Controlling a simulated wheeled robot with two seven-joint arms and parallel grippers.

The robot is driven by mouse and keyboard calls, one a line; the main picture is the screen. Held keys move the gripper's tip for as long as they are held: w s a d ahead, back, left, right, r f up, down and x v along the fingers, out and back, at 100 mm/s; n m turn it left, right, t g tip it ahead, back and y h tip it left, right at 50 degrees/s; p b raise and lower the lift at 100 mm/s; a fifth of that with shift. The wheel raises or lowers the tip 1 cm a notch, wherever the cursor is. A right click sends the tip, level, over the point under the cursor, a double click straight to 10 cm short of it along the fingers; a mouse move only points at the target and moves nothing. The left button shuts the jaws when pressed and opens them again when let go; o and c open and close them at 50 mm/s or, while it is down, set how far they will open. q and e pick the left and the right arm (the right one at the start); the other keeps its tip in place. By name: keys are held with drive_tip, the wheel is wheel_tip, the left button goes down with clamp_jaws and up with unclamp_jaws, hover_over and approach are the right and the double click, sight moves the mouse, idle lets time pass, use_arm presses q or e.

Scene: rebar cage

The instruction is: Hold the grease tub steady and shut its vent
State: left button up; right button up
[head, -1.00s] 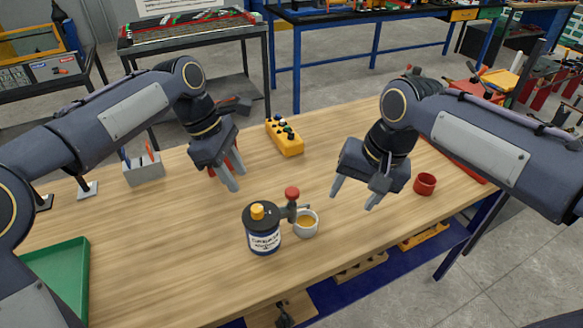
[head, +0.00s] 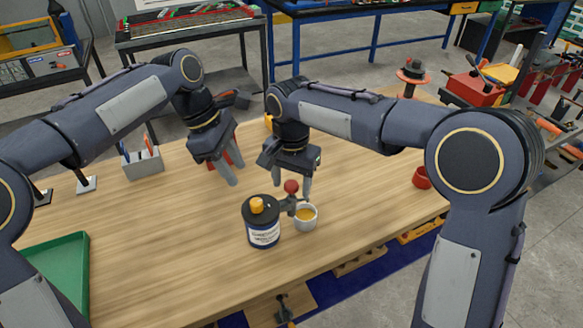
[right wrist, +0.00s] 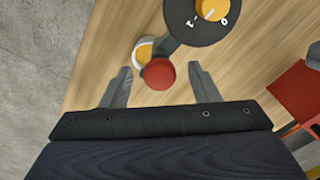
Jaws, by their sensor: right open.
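The grease tub (head: 263,222) is a dark tub with a white label, upright on the bench. On its lid is a yellow knob (head: 257,205); the right wrist view shows the knob (right wrist: 211,9) with marks beside it. A side arm with a red ball (head: 291,187) reaches out over a pale cup (head: 305,217) holding something amber. My right gripper (head: 292,191) is open, its fingers on either side of the red ball (right wrist: 159,74) without visibly touching it. My left gripper (head: 235,172) hangs behind and left of the tub, apart from it; its finger gap is unclear.
A grey holder (head: 143,165) with tools stands at left, and a green tray (head: 58,268) at front left. A red cup (head: 421,178) is at right. A red object (head: 236,156) is partly hidden behind my left gripper. The bench in front of the tub is clear.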

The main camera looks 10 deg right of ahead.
drive_tip(key=shift+f, duration=1.05)
